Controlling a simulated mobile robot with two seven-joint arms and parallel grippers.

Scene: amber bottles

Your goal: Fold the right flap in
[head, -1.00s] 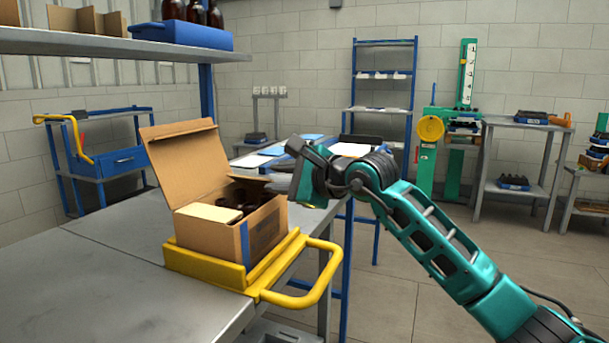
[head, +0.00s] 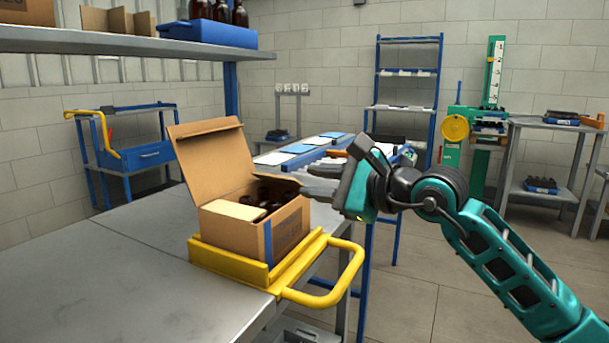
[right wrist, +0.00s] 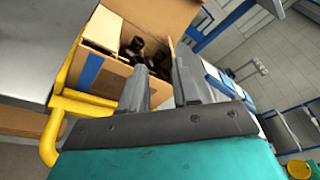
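The open cardboard box (head: 289,232) stands with its large lid (head: 207,158) raised at the back left. Dark bottles (head: 264,194) show inside, also in the right wrist view (right wrist: 137,46). A pale folded-in flap (head: 233,210) covers the near left end; it also shows in the right wrist view (right wrist: 103,28). My right gripper (head: 304,181) is at the box's far right rim, fingers pointing left. In the right wrist view its fingers (right wrist: 160,80) are apart with nothing clear between them. The right flap is hidden or cannot be made out behind the fingers. My left gripper is out of view.
The box sits in a yellow tray (head: 228,262) with a handle (head: 345,285) at the grey table's (head: 110,270) right edge. A shelf (head: 120,45) with a blue bin (head: 207,34) hangs above left. A rack with blue and white sheets (head: 310,147) stands behind.

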